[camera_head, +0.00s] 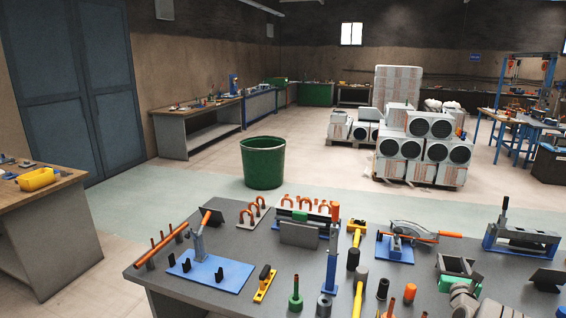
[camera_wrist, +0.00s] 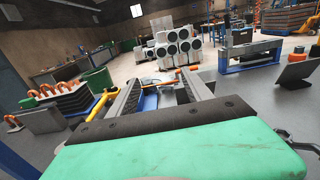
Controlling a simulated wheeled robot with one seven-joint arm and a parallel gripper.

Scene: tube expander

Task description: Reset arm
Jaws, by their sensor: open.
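A tool with a grey lever and an orange handle (camera_head: 437,234) lies on a blue base (camera_head: 397,252) on the grey workbench (camera_head: 225,285). In the wrist view the blue base (camera_wrist: 150,103) shows beyond and between my fingers, and the orange handle is partly hidden. My gripper (camera_head: 455,264) is at the lower right of the head view, on the near side of the tool and apart from it. In the wrist view my gripper (camera_wrist: 160,84) has its two dark fingers spread wide with nothing held between them.
Several small tools crowd the bench front. A green bin (camera_head: 263,162) and stacked white duct units (camera_head: 425,148) stand on the floor beyond.

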